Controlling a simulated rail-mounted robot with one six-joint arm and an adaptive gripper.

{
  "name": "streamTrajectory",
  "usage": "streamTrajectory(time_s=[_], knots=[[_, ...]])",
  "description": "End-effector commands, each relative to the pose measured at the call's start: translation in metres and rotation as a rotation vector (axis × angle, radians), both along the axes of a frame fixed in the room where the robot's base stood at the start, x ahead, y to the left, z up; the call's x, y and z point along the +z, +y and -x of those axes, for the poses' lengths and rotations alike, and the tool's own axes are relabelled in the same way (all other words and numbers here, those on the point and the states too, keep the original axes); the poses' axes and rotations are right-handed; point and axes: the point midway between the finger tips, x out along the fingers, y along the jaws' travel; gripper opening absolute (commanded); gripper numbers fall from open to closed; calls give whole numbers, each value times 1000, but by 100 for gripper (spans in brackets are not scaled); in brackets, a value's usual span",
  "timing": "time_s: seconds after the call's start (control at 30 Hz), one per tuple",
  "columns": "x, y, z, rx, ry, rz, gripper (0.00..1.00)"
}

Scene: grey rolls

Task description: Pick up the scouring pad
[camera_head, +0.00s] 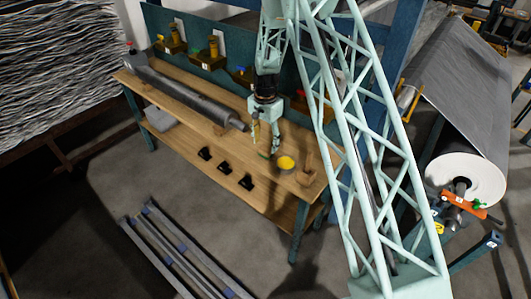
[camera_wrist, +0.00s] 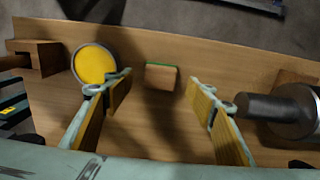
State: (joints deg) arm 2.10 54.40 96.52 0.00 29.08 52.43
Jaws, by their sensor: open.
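The scouring pad (camera_wrist: 161,78) appears to be the small tan block with a green edge, lying on the wooden bench in the wrist view. My gripper (camera_wrist: 158,92) is open and empty, with one wood-coloured finger to each side of the pad in the picture. The fingers look apart from the pad; the height between them is hard to judge. In the head view my gripper (camera_head: 264,140) hangs over the right part of the bench, and the pad is too small there to make out clearly.
A round yellow-filled dish (camera_wrist: 95,64) sits left of the pad, close to my left finger. A wooden block (camera_wrist: 35,55) stands farther left. A dark metal roller (camera_wrist: 285,108) lies to the right. Several black holders (camera_head: 225,168) line the bench (camera_head: 170,103) front.

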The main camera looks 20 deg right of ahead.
Motion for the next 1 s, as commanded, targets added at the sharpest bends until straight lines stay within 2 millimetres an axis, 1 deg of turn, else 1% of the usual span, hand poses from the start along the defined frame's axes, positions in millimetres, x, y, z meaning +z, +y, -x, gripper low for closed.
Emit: streamTrajectory(time_s=[0.27, 0.7, 0.87, 1.0], knots=[[-6, 0, 0, 0, 0, 0, 51], [-43, -1, -1, 0, 1, 0, 51], [-50, -1, -1, 0, 0, 0, 51], [-52, -1, -1, 0, 0, 0, 51]])
